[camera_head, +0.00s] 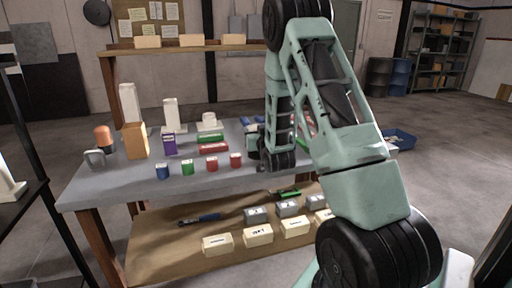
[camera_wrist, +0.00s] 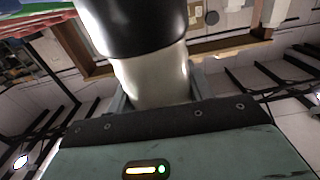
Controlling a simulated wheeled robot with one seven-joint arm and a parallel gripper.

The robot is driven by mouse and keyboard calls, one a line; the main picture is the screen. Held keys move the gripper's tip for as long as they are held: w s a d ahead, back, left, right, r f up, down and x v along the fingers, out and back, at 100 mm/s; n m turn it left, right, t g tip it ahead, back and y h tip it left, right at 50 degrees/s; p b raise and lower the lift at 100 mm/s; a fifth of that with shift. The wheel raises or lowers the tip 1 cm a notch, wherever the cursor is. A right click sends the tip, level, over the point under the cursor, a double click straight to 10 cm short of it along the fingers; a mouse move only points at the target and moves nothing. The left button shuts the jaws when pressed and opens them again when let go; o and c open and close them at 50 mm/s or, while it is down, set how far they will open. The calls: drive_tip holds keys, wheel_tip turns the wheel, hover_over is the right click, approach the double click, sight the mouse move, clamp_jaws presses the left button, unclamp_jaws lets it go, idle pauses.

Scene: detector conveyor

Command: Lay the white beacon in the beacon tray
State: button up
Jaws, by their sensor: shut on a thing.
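In the wrist view, my gripper (camera_wrist: 157,92) is shut on the white beacon (camera_wrist: 150,72). Its pale glossy body sits between the two fingers, and its wide black end points up in the picture, away from the palm. In the head view, my arm reaches down over the right part of the grey workbench (camera_head: 110,183); the fingertips and the held beacon cannot be made out there. A blue tray (camera_head: 401,138) shows to the right behind my arm, but I cannot tell whether it is the beacon tray.
An orange domed thing (camera_head: 103,134), a cardboard box (camera_head: 135,140), a purple box (camera_head: 170,144) and several small coloured blocks stand on the bench's left and middle. A raised wooden shelf (camera_head: 190,48) runs behind. Pale boxes (camera_head: 258,236) line the lower shelf. The bench's front-left is clear.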

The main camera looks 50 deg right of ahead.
drive_tip(key=shift+f, duration=2.2)
drive_tip(key=shift+f, duration=0.15)
drive_tip(key=o, duration=1.1)
